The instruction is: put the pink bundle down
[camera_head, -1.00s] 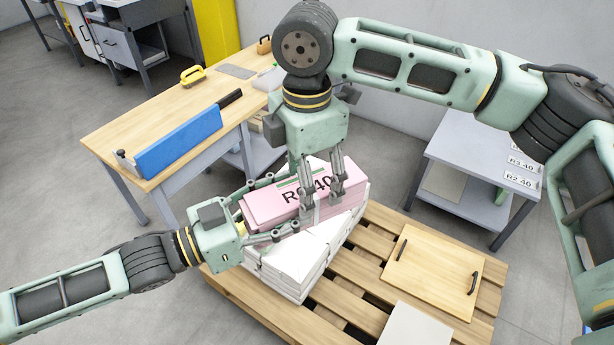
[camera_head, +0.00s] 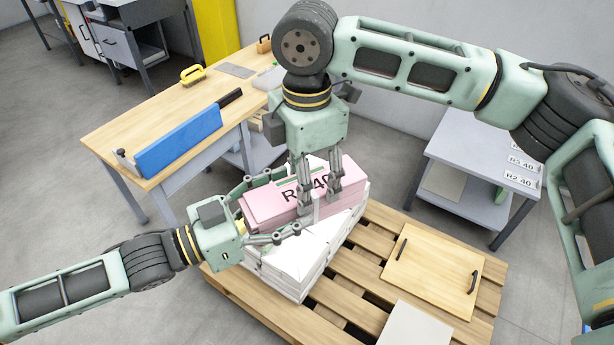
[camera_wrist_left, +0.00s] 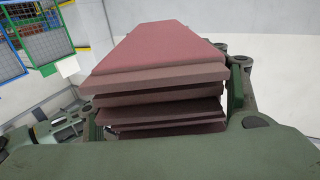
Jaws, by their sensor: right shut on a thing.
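The pink bundle (camera_head: 266,208), with dark lettering on top, lies on a stack of white bundles (camera_head: 285,270) on the wooden pallet. My right gripper (camera_head: 318,205) reaches down from above and is shut on the bundle toward its right end. My left gripper (camera_head: 272,208) is open around the bundle's left end, with one finger along each side. In the left wrist view, the pink bundle (camera_wrist_left: 160,50) shows end-on as layered sheets between the left fingers. The contact between bundle and stack is partly hidden by the grippers.
The pallet (camera_head: 360,300) has a board with two handles (camera_head: 432,270) and a pale sheet (camera_head: 413,330) on its right part. A workbench (camera_head: 120,130) with a blue bar (camera_head: 180,140) stands at left. A grey labelled table (camera_head: 470,145) stands at right.

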